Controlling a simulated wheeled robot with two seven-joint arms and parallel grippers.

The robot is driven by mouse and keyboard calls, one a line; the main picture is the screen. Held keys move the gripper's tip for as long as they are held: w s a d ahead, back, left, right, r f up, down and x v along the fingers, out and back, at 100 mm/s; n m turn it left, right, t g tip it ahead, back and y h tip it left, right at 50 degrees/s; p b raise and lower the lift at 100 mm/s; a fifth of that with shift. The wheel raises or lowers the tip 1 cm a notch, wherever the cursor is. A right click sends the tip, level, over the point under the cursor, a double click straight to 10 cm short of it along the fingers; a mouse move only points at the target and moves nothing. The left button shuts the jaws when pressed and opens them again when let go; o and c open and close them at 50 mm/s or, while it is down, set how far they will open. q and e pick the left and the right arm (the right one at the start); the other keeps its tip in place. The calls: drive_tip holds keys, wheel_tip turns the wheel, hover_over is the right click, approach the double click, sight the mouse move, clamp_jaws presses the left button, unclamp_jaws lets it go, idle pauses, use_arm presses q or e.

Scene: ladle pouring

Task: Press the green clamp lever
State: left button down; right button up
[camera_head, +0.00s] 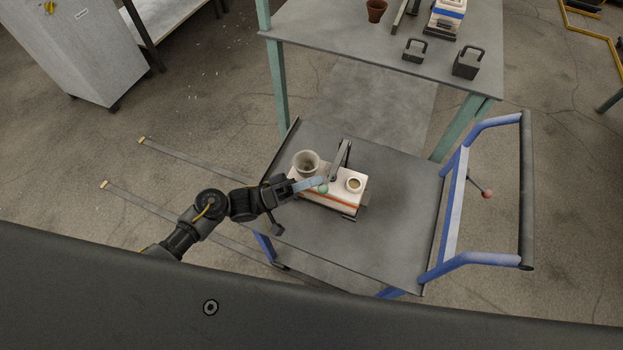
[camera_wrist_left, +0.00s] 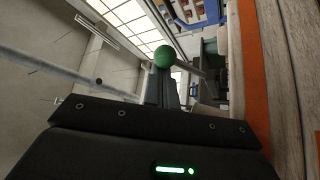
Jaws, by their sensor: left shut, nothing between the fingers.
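In the left wrist view the green knob (camera_wrist_left: 164,57) stands clear above the dark gripper body. My left gripper (camera_head: 319,183) reaches in from the left with its fingers shut and empty. Its tip is right beside the knob; whether they touch I cannot tell. A grey bar (camera_head: 341,158) rises from the block's back edge. My right gripper is not in view.
The cart top (camera_head: 385,230) is bare to the right. A blue cart handle (camera_head: 453,215) and a red knob (camera_head: 487,193) are farther right. A table with weights (camera_head: 467,64) stands behind.

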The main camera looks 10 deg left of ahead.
use_arm(q)
drive_tip(key=shift+s+f, duration=0.15)
drive_tip(key=shift+f, duration=0.1)
drive_tip(key=s+a+p, duration=0.1)
drive_tip(key=s+a, duration=0.2)
drive_tip(key=a, duration=0.9)
drive_tip(key=shift+s+a, duration=0.25)
drive_tip(key=shift+s, duration=0.1)
drive_tip(key=shift+d, duration=0.1)
